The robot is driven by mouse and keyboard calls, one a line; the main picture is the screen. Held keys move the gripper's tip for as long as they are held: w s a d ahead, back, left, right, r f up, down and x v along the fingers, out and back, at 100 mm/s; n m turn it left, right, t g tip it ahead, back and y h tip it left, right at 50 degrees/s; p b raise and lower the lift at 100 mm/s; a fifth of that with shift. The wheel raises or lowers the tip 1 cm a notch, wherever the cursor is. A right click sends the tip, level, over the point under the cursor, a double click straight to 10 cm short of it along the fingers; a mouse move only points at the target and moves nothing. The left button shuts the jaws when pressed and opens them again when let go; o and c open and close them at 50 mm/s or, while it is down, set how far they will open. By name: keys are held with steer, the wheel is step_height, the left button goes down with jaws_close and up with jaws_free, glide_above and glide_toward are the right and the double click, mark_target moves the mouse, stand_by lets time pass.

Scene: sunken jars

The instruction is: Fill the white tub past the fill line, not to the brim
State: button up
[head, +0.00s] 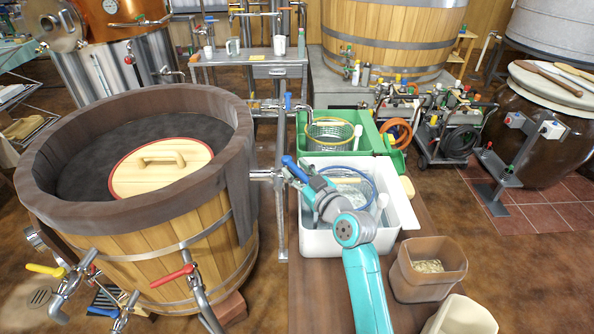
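The white tub (402,208) stands on a brown bench right of the big wooden vat. A blue-rimmed wire basket (372,184) and a white spoon-like utensil (382,203) show in it. I see no fill line, and I cannot tell whether there is liquid in the tub. A metal tap (262,175) reaches from the vat side toward the tub's back left, with a blue part beside it. My teal arm crosses over the tub. My gripper (300,175) is at the tub's back left by this tap. Its fingers are too small and overlapped to read.
A green tub (378,142) with a yellow-rimmed basket (330,131) stands behind, near another blue-handled tap (288,101). The wooden vat (150,240) fills the left. A brown bin (428,270) stands at the right, with a cream container (462,315) in front.

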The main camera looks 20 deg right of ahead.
steer(key=v, duration=1.2)
stand_by(1.6)
steer(key=w+m, duration=0.1)
steer(key=w, duration=0.2)
steer(key=w+a+m, duration=0.1)
steer(key=w+m, duration=0.1)
steer(key=w, duration=0.1)
steer(key=w+a+m, duration=0.1)
steer(key=w, duration=0.2)
steer(key=shift+w+a+r, duration=0.1)
steer(key=shift+w+a, duration=0.15)
steer(key=shift+c, duration=0.2)
jaws_close()
